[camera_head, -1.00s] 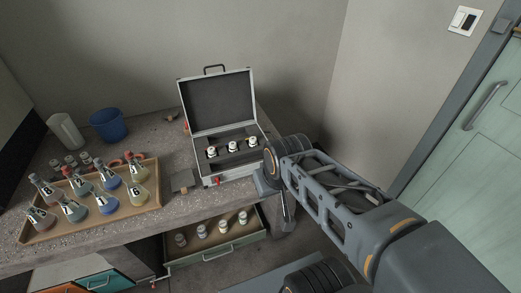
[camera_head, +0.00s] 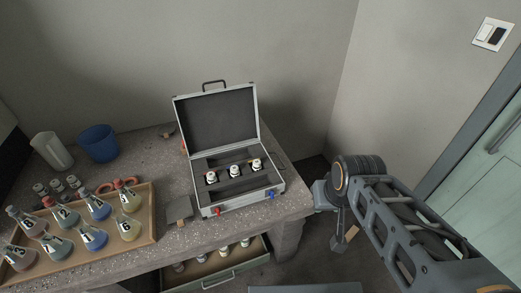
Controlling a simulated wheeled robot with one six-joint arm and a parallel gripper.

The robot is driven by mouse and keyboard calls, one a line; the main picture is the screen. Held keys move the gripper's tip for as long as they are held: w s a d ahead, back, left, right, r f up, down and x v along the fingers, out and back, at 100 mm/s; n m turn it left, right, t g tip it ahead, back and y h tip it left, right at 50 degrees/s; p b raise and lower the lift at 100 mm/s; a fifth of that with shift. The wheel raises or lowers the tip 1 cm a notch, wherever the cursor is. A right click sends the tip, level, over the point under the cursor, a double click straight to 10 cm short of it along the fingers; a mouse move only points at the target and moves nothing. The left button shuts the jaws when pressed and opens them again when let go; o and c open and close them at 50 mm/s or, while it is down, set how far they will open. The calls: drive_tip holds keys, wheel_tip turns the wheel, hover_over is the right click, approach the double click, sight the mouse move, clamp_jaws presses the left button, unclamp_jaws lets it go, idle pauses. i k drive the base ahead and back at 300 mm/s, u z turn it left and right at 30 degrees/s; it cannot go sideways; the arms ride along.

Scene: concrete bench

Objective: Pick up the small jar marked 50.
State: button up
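Three small white jars with dark marks stand in the open case (camera_head: 272,180) on the bench: a left jar (camera_head: 211,177), a middle jar (camera_head: 234,170) and a right jar (camera_head: 256,164). More small jars stand in the open drawer (camera_head: 232,276) below, including one jar (camera_head: 245,242) near its right end. The numbers on the jars are too small to read, so I cannot tell which is marked 50. My gripper (camera_head: 344,241) hangs to the right of the bench, apart from the case and drawer. Its fingers are partly hidden, and whether it is open cannot be told.
A wooden tray (camera_head: 151,240) with several numbered flasks stands on the left of the bench. A blue bin (camera_head: 99,143), a clear beaker (camera_head: 52,151) and several little jars stand behind it. The bench's right end (camera_head: 296,205) lies between my gripper and the case.

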sight(256, 166)
drive_tip(key=i, duration=0.65)
drive_tip(key=u, duration=0.6)
drive_tip(key=k, duration=1.6)
drive_tip(key=u, duration=0.9)
drive_tip(key=i, duration=1.55)
drive_tip(key=z, duration=1.2)
